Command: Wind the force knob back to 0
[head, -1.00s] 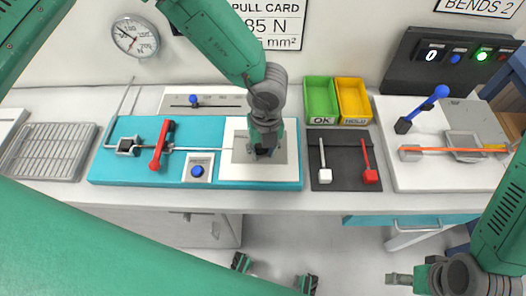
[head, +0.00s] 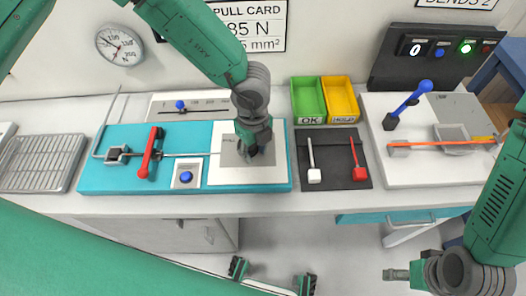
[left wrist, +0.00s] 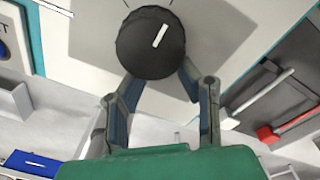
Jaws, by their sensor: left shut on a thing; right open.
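The force knob (left wrist: 147,52) is a dark round knob with a white mark, seen in the left wrist view. The mark tilts towards the upper right. My left gripper (left wrist: 155,85) is shut on it, one finger on each side. In the head view my left gripper (head: 250,150) hides most of the knob, over the white plate (head: 235,180) on the blue base. I cannot read any numbers around the knob. My right gripper (head: 392,275) is open and empty at the lower right, in front of the bench.
A scale with a blue slider (head: 180,105) stands behind the blue base (head: 90,178). A red lever (head: 150,152) and a blue button (head: 186,176) are left of my left gripper. A dial gauge (head: 120,45) hangs on the wall. Green (head: 309,99) and yellow (head: 342,98) bins stand to the right.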

